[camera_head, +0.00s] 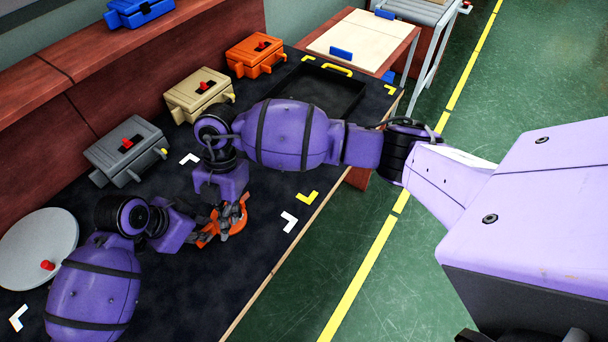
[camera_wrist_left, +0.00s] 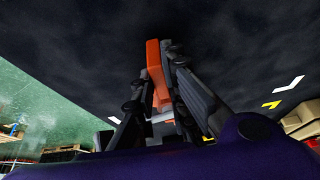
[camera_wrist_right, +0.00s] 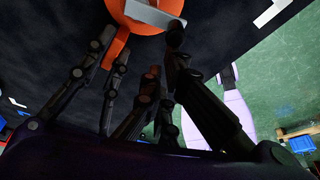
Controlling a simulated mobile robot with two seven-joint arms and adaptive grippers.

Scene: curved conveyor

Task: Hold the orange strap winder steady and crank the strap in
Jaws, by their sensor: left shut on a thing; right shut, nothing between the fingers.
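The orange strap winder (camera_head: 238,219) lies on the dark table mat, partly hidden by both grippers. My left gripper (camera_head: 207,233) is shut on an orange part of the winder; the left wrist view shows that part (camera_wrist_left: 154,62) between the fingers. My right gripper (camera_head: 226,207) points down above the winder, shut with nothing in it. In the right wrist view, the winder's round orange body (camera_wrist_right: 125,18) and a pale grey bar across it lie just beyond the fingertips. Whether the fingers touch it is unclear. I cannot make out the strap or the crank knob.
Grey (camera_head: 126,152), beige (camera_head: 199,97) and orange (camera_head: 256,55) boxes stand along the back. A dark tray (camera_head: 318,85) lies at the table's far end. A round grey plate (camera_head: 38,250) with a red knob is at left. The mat's front strip is clear.

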